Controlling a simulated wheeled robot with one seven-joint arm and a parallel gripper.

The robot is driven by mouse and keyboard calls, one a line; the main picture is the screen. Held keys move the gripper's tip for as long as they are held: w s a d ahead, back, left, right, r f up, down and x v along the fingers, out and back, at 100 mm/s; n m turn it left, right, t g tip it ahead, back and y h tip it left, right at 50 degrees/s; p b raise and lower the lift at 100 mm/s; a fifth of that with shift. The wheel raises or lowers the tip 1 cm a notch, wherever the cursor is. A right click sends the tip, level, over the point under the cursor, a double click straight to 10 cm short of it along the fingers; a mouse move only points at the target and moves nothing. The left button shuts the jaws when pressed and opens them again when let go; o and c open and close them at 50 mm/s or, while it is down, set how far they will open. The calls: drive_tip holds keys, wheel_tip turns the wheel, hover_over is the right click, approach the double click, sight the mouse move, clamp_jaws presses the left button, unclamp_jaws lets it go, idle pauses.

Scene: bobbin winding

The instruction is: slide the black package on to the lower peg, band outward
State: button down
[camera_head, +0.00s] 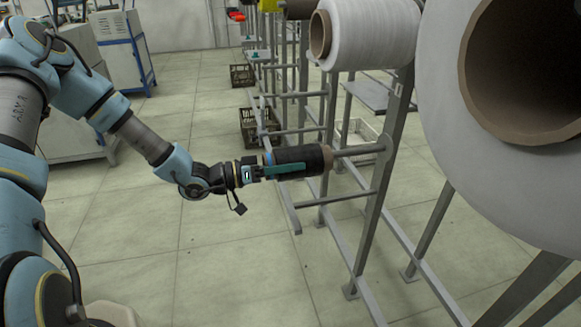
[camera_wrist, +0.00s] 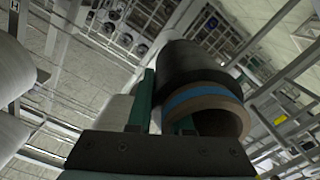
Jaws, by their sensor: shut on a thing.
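The black package (camera_head: 299,160) is held sideways by my gripper (camera_head: 284,171) in the head view. Its blue band (camera_head: 268,158) is at the end toward my wrist, and its brown core end (camera_head: 327,158) faces the rack. In the wrist view the black package (camera_wrist: 195,65) shows its blue band (camera_wrist: 200,97) and open brown core (camera_wrist: 222,118) near the green fingers. The lower peg (camera_head: 358,150) is a grey bar on the rack post, level with the package and just right of its core end. I cannot tell whether the peg tip is inside the core.
A white package (camera_head: 365,35) sits on the peg above. A large white package (camera_head: 530,130) fills the near right. Grey rack posts (camera_head: 388,170) and rails stand close to the package. Dark crates (camera_head: 257,128) are on the floor behind.

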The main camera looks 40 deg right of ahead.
sight(316, 163)
drive_tip(key=shift+b+x, duration=0.35)
drive_tip(key=shift+x, duration=2.6)
drive_tip(key=shift+s+d, duration=0.1)
drive_tip(key=shift+b+x, duration=0.4)
drive_tip(key=shift+x, duration=2.45)
drive_tip(key=shift+d+r, duration=0.1)
drive_tip(key=b+x, duration=0.1)
drive_tip(key=x, duration=0.2)
drive_tip(key=shift+d+r, duration=0.15)
drive_tip(key=shift+d, duration=0.05)
